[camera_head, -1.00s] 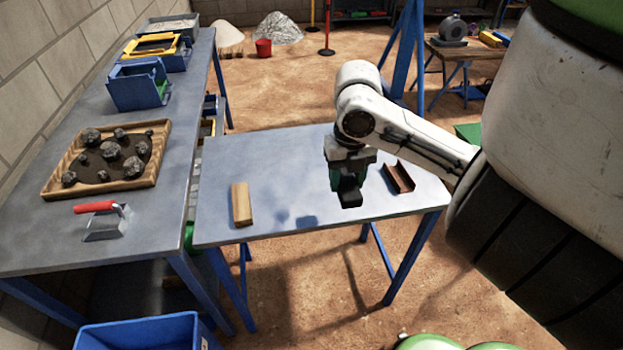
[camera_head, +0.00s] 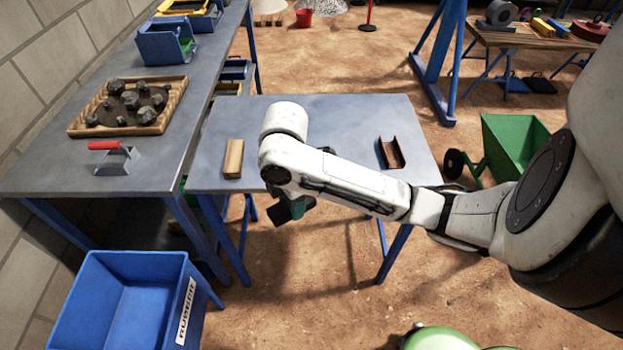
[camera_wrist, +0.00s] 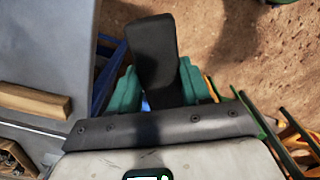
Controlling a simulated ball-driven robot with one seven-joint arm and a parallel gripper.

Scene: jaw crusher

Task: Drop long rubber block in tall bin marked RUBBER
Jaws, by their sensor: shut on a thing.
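The long rubber block is a dark bar (camera_wrist: 154,60) in the wrist view, held between the teal fingers of my gripper (camera_wrist: 165,88). My gripper is shut on it. In the head view my gripper (camera_head: 290,211) is at the front edge of the small table, partly hidden by my arm, with the dark block (camera_head: 277,214) just showing. The tall blue bin (camera_head: 125,310) stands on the floor at the lower left, with an open top and a white RUBBER label (camera_head: 186,310) on its right side. My gripper is up and to the right of the bin, apart from it.
A wooden block (camera_head: 233,159) and a rusty channel piece (camera_head: 390,153) lie on the small table (camera_head: 345,110). A green cart (camera_head: 515,145) stands at right.

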